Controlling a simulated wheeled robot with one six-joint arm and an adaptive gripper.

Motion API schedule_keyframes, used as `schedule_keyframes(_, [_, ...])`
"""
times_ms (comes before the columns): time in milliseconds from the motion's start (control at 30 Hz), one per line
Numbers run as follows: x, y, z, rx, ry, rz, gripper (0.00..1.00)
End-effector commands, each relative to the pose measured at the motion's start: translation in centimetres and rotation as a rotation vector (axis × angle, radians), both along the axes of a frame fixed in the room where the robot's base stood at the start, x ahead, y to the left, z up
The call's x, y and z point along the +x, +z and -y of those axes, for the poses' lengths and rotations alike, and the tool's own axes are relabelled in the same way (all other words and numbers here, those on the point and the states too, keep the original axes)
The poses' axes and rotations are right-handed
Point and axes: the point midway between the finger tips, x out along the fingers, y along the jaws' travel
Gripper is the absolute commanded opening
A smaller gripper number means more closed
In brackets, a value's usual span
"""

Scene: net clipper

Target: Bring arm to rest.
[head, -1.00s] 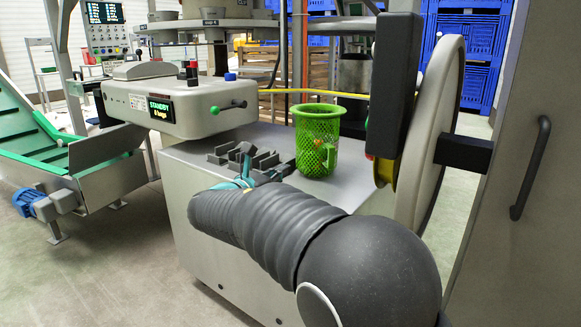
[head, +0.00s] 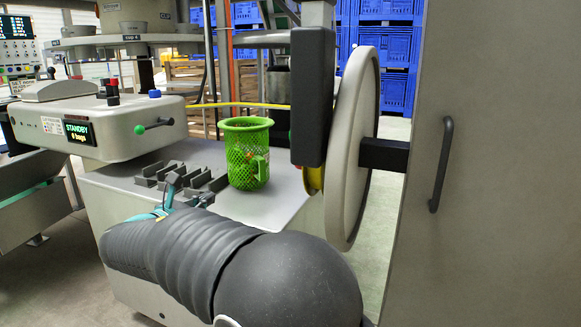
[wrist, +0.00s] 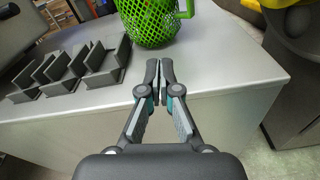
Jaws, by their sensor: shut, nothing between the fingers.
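My gripper (wrist: 159,75) is shut and empty in the wrist view, with its fingertips together over the front part of the grey bench top (wrist: 225,62). In the head view my arm reaches from the lower right toward the bench, and my gripper (head: 173,190) is partly hidden behind it. The green mesh basket (head: 247,155) stands upright on the bench, beyond the fingertips and apart from them. It also shows in the wrist view (wrist: 155,20). Something orange shows through its mesh.
A slotted dark rack (head: 180,175) sits on the bench left of the basket. A grey machine with a STANDBY display (head: 80,132) stands at the left. A large wheel (head: 352,150) and a cabinet with a handle (head: 440,165) are close on the right.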

Motion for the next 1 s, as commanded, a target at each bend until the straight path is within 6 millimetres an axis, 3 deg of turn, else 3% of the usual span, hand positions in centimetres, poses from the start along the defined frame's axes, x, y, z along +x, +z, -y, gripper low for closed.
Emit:
schedule_keyframes(100, [-1.2, -5.5, 1.0, 0.173, -0.046, -0.104, 0.0])
schedule_keyframes(200, [-3.3, -9.0, 2.7, 0.342, -0.118, -0.19, 0.0])
schedule_keyframes(267, [-4.6, -10.6, 4.4, 0.453, -0.182, -0.233, 0.0])
schedule_keyframes(400, [-8.0, -13.1, 10.1, 0.744, -0.395, -0.31, 0.0])
schedule_keyframes(700, [-16.5, -14.5, 21.1, 1.336, -0.914, -0.311, 0.0])
schedule_keyframes(1000, [-23.8, -13.6, 28.1, 1.807, -1.318, -0.179, 0.0])
